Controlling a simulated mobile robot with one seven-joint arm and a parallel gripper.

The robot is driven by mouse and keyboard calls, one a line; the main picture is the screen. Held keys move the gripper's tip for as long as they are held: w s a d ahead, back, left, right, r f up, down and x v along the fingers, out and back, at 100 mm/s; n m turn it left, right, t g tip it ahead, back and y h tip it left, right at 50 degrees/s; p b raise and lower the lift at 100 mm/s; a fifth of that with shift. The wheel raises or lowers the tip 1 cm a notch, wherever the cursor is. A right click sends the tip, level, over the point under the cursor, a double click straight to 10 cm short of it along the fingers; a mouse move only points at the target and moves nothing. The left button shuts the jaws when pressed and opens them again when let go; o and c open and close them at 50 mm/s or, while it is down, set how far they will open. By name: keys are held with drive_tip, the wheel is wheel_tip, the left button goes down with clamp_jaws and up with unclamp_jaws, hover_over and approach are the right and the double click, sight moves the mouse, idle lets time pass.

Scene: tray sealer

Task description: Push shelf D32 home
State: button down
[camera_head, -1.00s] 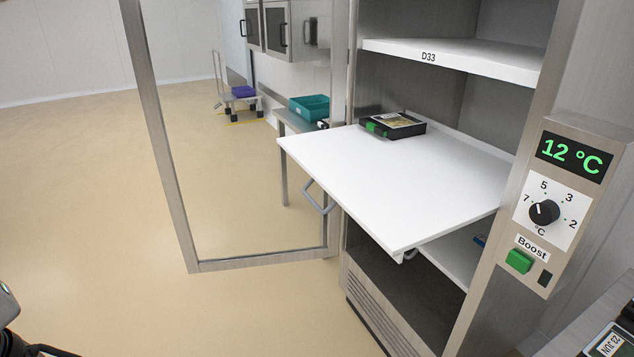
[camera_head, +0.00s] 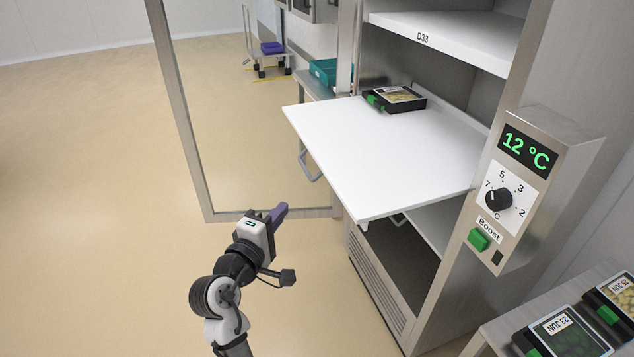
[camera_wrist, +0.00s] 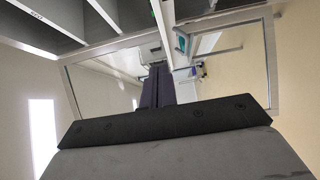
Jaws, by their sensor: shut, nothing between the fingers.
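A white shelf (camera_head: 385,150) sticks far out of the open steel cabinet, below the shelf labelled D33 (camera_head: 440,35). No label shows on its visible edge, so I cannot read whether it is D32. A black tray with a printed film lid (camera_head: 395,98) lies near its back left. My gripper (camera_head: 280,212) is shut and empty, in front of and left of the shelf's front edge, clear of it. Its purple fingers show pressed together in the wrist view (camera_wrist: 158,88).
The glass door (camera_head: 255,120) stands open to the left. A control box (camera_head: 515,180) with a 12 °C display, a dial and a green Boost button is on the right post. Sealed trays (camera_head: 565,335) lie at bottom right. Floor at left is free.

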drive_tip(key=p, duration=0.3)
approach(326, 174)
drive_tip(key=w+a, duration=0.1)
drive_tip(key=w, duration=0.3)
drive_tip(key=shift+w+d+p, duration=0.35)
drive_tip(key=shift+d+p, duration=0.05)
drive_tip(key=shift+d, duration=0.45)
drive_tip(key=shift+w+d+p, duration=0.35)
drive_tip(key=shift+d+p, duration=0.05)
drive_tip(key=shift+d, duration=0.4)
